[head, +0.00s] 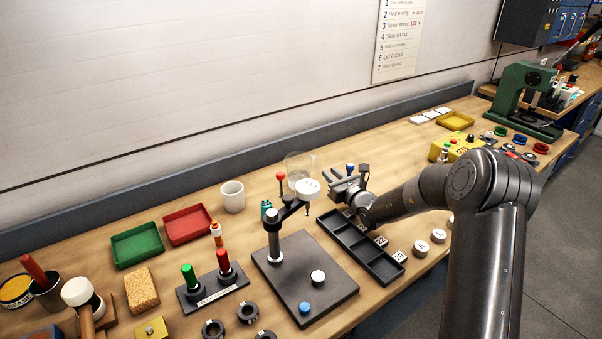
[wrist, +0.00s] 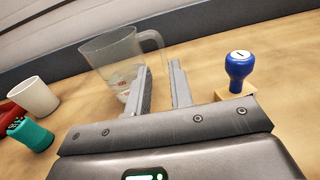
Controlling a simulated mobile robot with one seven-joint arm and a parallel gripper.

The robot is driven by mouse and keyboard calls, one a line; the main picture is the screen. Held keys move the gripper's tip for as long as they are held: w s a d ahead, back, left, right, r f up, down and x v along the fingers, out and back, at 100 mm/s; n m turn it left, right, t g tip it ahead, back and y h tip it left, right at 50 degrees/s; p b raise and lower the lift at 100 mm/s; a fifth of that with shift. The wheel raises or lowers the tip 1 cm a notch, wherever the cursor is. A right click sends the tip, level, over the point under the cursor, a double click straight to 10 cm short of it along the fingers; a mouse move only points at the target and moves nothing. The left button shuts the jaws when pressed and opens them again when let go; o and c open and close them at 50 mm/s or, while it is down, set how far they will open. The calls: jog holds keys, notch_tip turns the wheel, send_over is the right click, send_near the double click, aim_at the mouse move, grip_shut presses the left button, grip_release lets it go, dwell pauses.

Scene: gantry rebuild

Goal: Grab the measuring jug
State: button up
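The measuring jug (head: 297,162) is clear and see-through. It stands upright on the bench towards the wall, partly behind a white round part in the head view. In the wrist view the jug (wrist: 110,58) stands ahead, left of centre, its handle on the right side. My gripper (head: 328,180) is just right of the jug, pointing at it. In the wrist view my gripper (wrist: 160,68) is open, with a clear gap between the fingers. The handle shows just beyond that gap. The left finger covers part of the jug; I cannot tell whether it touches.
A blue-knobbed stamp (wrist: 239,68) stands right of my fingers. A white mug (head: 232,196) and a teal object (wrist: 32,134) are to the left. A black stand (head: 335,290) and a black compartment tray (head: 399,271) are in front. The bench behind the jug is mostly clear.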

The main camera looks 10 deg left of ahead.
jog(key=shift+f, duration=0.45)
jog(key=shift+w+a, duration=0.25)
jog(key=shift+w, duration=0.05)
jog(key=shift+x, duration=3.4)
jog(key=shift+d, duration=0.15)
jog(key=shift+c, duration=0.6)
grip_shut()
jog(key=shift+r, duration=0.1)
